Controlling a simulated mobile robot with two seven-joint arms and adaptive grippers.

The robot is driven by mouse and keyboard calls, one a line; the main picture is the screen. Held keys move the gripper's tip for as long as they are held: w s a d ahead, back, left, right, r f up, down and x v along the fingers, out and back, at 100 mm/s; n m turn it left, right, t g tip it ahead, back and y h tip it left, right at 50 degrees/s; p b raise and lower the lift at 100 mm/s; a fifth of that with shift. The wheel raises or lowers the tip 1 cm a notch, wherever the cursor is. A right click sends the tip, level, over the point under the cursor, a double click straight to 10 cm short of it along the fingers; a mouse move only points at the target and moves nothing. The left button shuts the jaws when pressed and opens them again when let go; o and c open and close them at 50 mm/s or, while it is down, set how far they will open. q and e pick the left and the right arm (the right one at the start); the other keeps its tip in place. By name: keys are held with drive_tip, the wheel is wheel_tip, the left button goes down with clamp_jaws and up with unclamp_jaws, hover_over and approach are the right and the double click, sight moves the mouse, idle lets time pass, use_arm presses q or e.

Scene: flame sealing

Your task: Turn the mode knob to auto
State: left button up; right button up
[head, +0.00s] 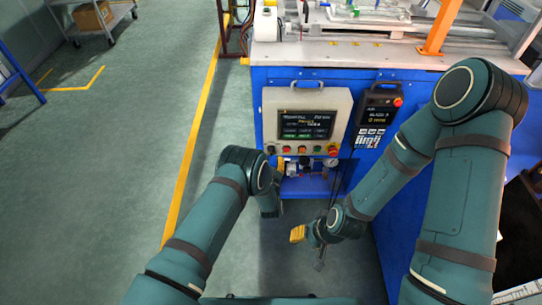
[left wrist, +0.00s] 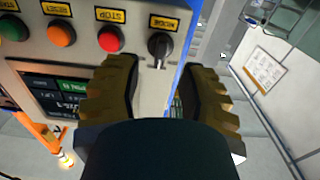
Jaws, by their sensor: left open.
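The mode knob (left wrist: 160,46) is a black rotary knob under a label plate, at the end of a row of buttons in the left wrist view. In the head view the knob (head: 270,149) is a small dark spot at the panel's lower left. My left gripper (left wrist: 160,70) is open, its two ribbed yellow-brown fingers on either side below the knob, with no visible contact. The left gripper (head: 281,166) shows in the head view just below the control panel (head: 342,118). My right gripper (head: 298,234) hangs low, away from the panel; its finger gap is unclear.
Red (left wrist: 110,39), orange (left wrist: 61,33) and green (left wrist: 13,28) buttons line up beside the knob. A red emergency button (head: 333,151) is at the panel's other end. A black handheld controller (head: 376,108) hangs right of the panel. The floor at left is open.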

sight(271, 151)
use_arm(q)
drive_tip(key=shift+w+b, duration=0.35)
drive_tip(key=shift+w, duration=1.45)
drive_tip(key=shift+c, duration=0.4)
clamp_jaws()
